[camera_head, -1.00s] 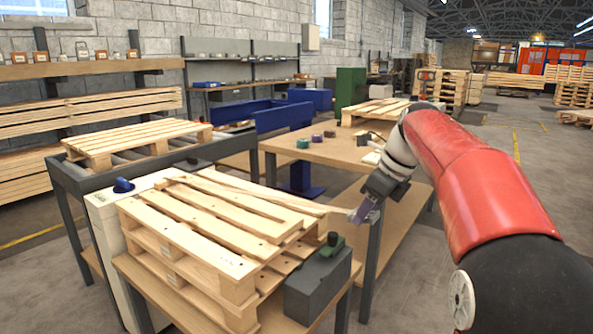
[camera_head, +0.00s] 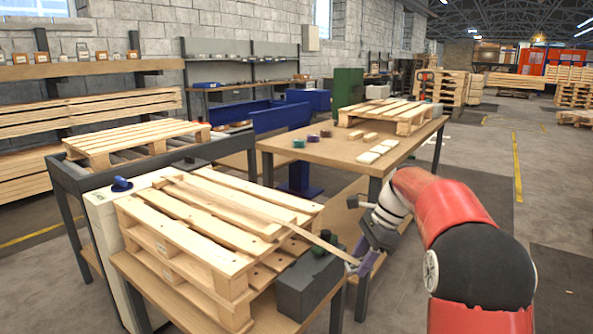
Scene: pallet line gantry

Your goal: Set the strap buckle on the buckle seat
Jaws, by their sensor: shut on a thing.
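My gripper (camera_head: 362,264), with purplish fingers, is shut at the free end of a tan strap (camera_head: 303,233). The strap runs taut from the top of the pallet stack (camera_head: 185,245), over the grey block, to my fingers. The strap buckle is too small and covered to make out clearly at the fingers. A dark grey block (camera_head: 300,290) with a green part (camera_head: 334,246) and a black knob (camera_head: 325,235) stands at the stack's right corner; it looks like the buckle seat. My gripper is just right of this block, apart from it in the picture.
A wooden workbench (camera_head: 335,150) stands behind, with small coloured rolls, wood blocks and a pallet on it. A roller conveyor (camera_head: 70,185) with a pallet is at left. A white cabinet (camera_head: 108,230) adjoins the stack. Open floor lies to the right.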

